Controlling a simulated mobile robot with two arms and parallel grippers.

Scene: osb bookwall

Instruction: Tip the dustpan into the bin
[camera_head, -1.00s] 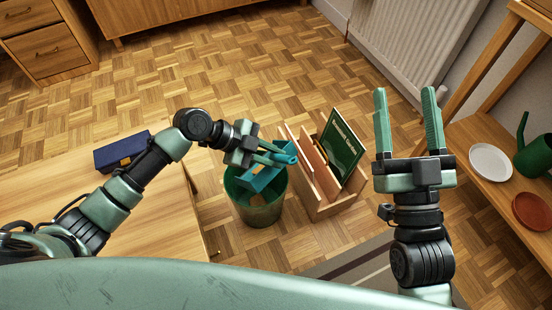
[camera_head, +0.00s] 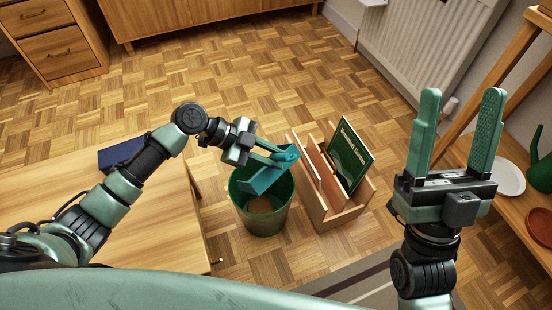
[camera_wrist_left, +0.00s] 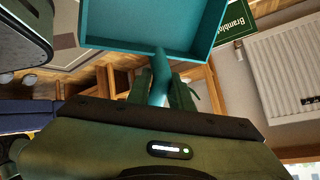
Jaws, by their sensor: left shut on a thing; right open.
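The teal dustpan (camera_head: 268,178) is over the mouth of the green bin (camera_head: 262,212), tilted in the head view. My left gripper (camera_head: 272,156) is shut on the dustpan's handle. In the left wrist view the dustpan (camera_wrist_left: 150,45) fills the top, with its handle between the fingers of my left gripper (camera_wrist_left: 162,92); its tray looks empty there. The bin stands on the floor, and a brownish patch shows low in it; I cannot tell what it is. My right gripper (camera_head: 457,135) is open and empty, at the right, away from the bin.
A wooden rack (camera_head: 334,207) with a green book (camera_head: 349,155) stands close to the right of the bin. A wooden table (camera_head: 150,220) with a dark blue box (camera_head: 118,154) is at the left. At the right, a shelf holds a white plate (camera_head: 508,177) and a red dish (camera_head: 540,226).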

